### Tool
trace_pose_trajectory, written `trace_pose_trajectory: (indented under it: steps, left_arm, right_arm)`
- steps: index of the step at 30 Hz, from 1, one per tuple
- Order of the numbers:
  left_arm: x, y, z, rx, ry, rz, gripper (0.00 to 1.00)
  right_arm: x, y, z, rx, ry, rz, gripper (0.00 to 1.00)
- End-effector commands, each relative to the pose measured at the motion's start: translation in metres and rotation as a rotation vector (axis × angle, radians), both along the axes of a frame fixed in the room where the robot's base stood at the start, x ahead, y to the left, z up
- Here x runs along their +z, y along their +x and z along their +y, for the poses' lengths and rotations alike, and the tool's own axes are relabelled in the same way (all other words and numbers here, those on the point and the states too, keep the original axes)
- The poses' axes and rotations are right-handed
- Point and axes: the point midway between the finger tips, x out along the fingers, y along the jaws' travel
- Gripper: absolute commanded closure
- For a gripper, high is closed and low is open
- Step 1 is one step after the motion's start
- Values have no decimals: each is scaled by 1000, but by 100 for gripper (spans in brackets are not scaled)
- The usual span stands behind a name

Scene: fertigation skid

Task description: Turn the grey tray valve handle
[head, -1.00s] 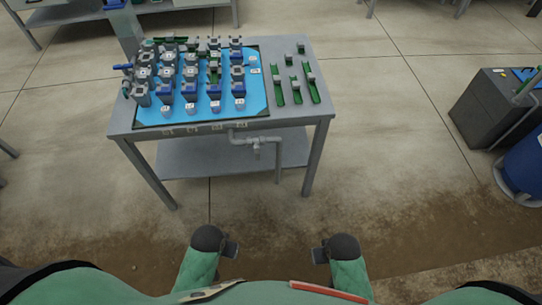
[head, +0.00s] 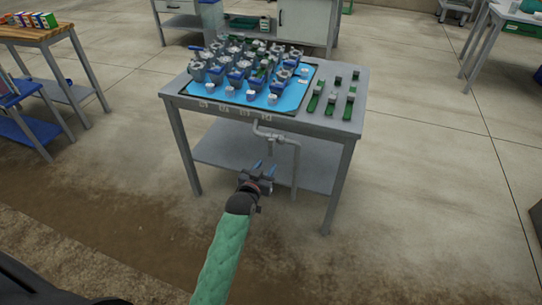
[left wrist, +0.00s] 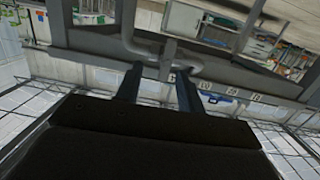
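The grey tray drain pipe (head: 262,131) hangs under the table's front edge and bends down at its right end. The grey valve handle (head: 278,138) is a small piece on that pipe, hard to make out in the head view. In the left wrist view a short grey stub (left wrist: 167,62), apparently the handle, shows beyond and between my fingers. My left gripper (head: 264,165) is below and in front of the pipe, its two fingers apart and empty. It also shows in the left wrist view (left wrist: 157,88). I see no contact with the handle. My right gripper is out of view.
The grey table (head: 340,122) carries a blue tray (head: 290,101) crowded with grey and blue fittings. Green parts (head: 331,103) lie at its right. A lower shelf (head: 225,150) sits behind the pipe. The floor in front is clear. A wooden table (head: 40,34) stands far left.

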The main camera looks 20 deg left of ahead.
Motion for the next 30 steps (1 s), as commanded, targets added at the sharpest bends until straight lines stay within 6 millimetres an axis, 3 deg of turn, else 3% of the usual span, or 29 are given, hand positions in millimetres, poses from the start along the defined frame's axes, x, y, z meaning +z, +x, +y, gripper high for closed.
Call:
trace_pose_trajectory:
  steps: [1,5,11,21,30]
  left_arm:
    - [3,10,4,12,-3,-49,62]
    - [18,22,12,32,-5,-124,62]
    - [23,38,13,38,-6,-142,62]
    - [23,83,11,37,-8,-140,62]
    - [22,101,11,37,-6,-139,62]
  right_arm:
    - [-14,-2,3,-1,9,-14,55]
    - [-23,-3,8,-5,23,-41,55]
    - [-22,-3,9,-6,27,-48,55]
    - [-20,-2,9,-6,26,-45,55]
    - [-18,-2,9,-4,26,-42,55]
